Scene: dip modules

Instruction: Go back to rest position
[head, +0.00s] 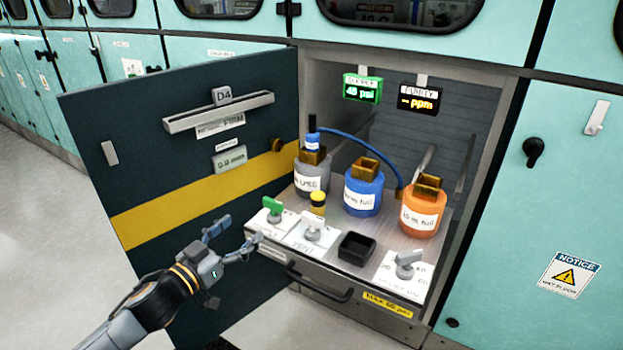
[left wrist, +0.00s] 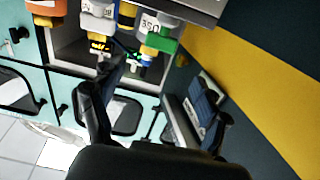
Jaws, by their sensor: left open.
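My left gripper (head: 234,236) is open and empty in the head view. It is in front of the open cabinet door (head: 135,135), near the left end of the pulled-out drawer (head: 330,262). In the left wrist view, its two dark fingers (left wrist: 165,110) are spread apart with nothing between them. I cannot tell whether a fingertip touches the drawer's corner. My right gripper is in neither view.
The drawer carries a grey bottle (head: 311,174), a blue bottle (head: 363,192), an orange bottle (head: 421,212), a green-handled valve (head: 272,209), a grey-handled valve (head: 405,264) and a small black tray (head: 356,248). Pale floor (head: 45,260) is clear at left.

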